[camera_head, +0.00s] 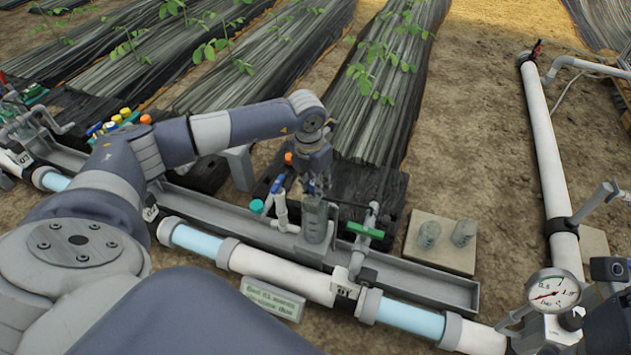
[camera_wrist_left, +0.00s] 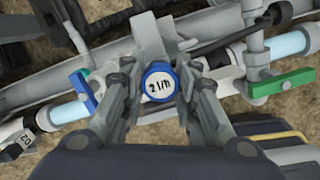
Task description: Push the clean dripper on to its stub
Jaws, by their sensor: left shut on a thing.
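My left gripper (camera_head: 318,190) points down over the grey channel beside the white and clear pipe. In the left wrist view its two fingers (camera_wrist_left: 160,85) are closed on the sides of a round dripper (camera_wrist_left: 158,84) with a blue rim and a white face marked "2 l/h". The fingers hide the dripper in the head view. A grey cup (camera_head: 316,222) stands right below the gripper. The stub is hidden, so I cannot tell whether the dripper touches it.
A green valve handle (camera_head: 365,230) is close to the right of the gripper, and a blue handle (camera_head: 277,184) to its left. Two grey cups (camera_head: 429,235) stand on a pale slab (camera_head: 440,262). A pressure gauge (camera_head: 552,291) is at the lower right. Bare soil is free beyond the slab.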

